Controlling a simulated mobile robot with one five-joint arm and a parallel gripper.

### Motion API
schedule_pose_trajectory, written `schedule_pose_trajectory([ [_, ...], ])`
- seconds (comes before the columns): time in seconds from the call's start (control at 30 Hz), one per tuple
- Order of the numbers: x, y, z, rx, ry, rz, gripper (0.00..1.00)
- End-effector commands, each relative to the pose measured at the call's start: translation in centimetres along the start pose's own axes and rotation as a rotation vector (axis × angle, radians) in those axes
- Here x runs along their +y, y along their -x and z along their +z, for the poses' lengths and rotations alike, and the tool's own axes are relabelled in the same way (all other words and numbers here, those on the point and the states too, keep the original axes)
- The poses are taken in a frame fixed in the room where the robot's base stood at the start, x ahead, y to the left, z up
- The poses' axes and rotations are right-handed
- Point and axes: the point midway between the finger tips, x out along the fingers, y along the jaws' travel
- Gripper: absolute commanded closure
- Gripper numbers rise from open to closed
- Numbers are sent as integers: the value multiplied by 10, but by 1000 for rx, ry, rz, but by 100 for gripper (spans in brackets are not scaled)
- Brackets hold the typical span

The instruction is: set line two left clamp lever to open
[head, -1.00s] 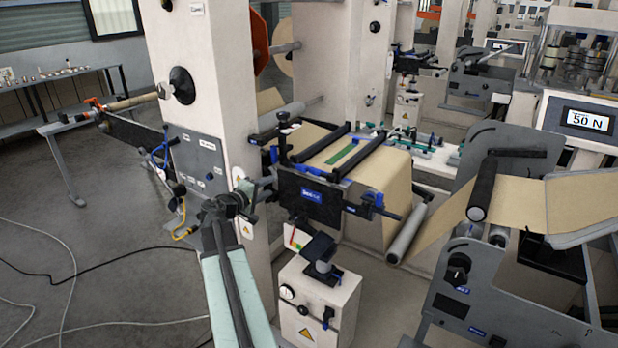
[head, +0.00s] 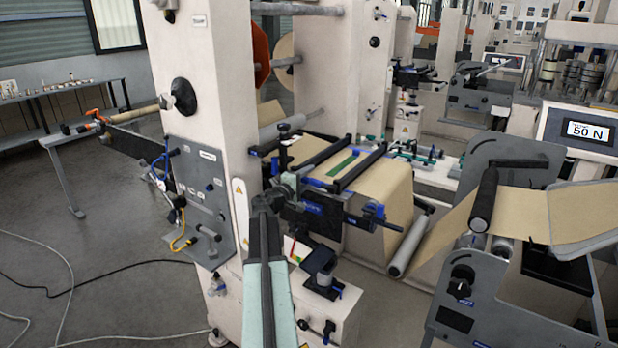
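The splice table (head: 313,208) of the nearest unwind stands right of centre in the head view, with brown kraft web and a green strip over it. Two black clamp bars (head: 320,152) lie across the web. A black knob (head: 284,131) stands upright at the table's left end, and a blue-marked fitting (head: 374,211) sits at its near right corner. I cannot tell which part is the left clamp lever. My gripper (head: 287,186), at the end of my mint-green arm, overlaps the table's left front corner in the picture. Its fingers are too small and dark to read; contact is unclear.
A pale column (head: 215,90) with a grey control panel (head: 201,190) stands left of my gripper. A white cabinet (head: 338,312) is below the table. A grey machine with a screen (head: 590,131) reading 50 N is at right. Floor at left is open, with cables.

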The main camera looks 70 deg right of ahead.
Motion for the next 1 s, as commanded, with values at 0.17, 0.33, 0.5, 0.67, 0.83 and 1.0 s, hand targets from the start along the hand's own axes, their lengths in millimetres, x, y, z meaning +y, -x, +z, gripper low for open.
schedule_pose_trajectory([
  [0.17,0,0,0,0,0,0,60],
  [0.33,0,0,0,0,0,0,100],
  [0.5,0,0,1,-1,-1,0,100],
  [0.67,0,0,1,-1,-1,-1,100],
  [0.83,0,0,1,-1,-1,-1,100],
  [1.0,0,0,1,-2,-1,-1,100],
])
